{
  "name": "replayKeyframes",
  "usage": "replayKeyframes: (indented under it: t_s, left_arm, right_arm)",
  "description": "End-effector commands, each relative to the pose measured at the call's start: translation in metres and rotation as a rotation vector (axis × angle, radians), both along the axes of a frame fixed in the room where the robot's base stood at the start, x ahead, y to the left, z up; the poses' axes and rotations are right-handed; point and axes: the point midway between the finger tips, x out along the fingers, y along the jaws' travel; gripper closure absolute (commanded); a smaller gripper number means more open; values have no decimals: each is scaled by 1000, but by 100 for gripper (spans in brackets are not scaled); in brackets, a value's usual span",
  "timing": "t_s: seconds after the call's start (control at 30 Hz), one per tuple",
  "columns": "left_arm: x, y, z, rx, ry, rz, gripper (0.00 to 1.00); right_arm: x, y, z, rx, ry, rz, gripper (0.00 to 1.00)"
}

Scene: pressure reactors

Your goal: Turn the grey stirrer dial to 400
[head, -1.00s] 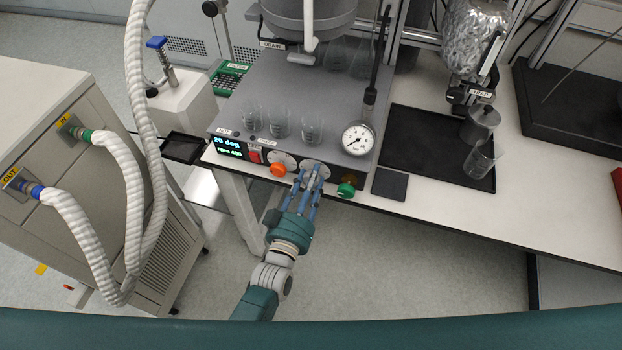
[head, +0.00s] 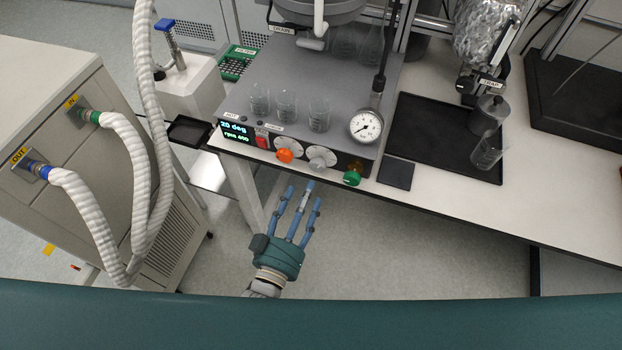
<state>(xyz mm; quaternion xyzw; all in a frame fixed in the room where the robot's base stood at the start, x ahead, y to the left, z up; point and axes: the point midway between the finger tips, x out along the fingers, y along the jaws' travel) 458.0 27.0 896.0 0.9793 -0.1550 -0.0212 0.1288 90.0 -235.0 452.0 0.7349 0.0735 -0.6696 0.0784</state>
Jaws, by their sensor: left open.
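The grey stirrer dial (head: 319,158) is on the front panel of the reactor unit, between an orange dial (head: 285,155) and a green knob (head: 351,178). The dial is uncovered. The display (head: 237,133) at the panel's left end shows "20 deg" and an rpm line that looks like 400; its digits are small. My left gripper (head: 305,193) is open and empty, below and in front of the panel, with its fingers pointing up towards it. The fingers are apart from the dial. My right gripper is not in view.
A red switch (head: 262,139) sits beside the display. Glass beakers (head: 287,106) and a pressure gauge (head: 366,126) stand on the unit. A black tray (head: 430,130) is on the bench at right. White hoses (head: 123,190) run at left. Floor space below the bench front is open.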

Motion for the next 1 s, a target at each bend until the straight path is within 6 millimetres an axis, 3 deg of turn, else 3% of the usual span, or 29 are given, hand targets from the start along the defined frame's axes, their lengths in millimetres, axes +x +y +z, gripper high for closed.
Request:
replayKeyframes:
  t_s: [0.23,0.83,0.93,1.0]
  left_arm:
    - [-22,7,0,0,-1,0,47]
    - [-23,8,-2,2,3,0,47]
    - [-25,9,-22,22,39,-5,47]
    - [-29,12,-52,55,95,-11,47]
  right_arm:
    - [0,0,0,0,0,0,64]
    - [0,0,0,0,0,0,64]
    - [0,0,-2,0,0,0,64]
    - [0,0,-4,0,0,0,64]
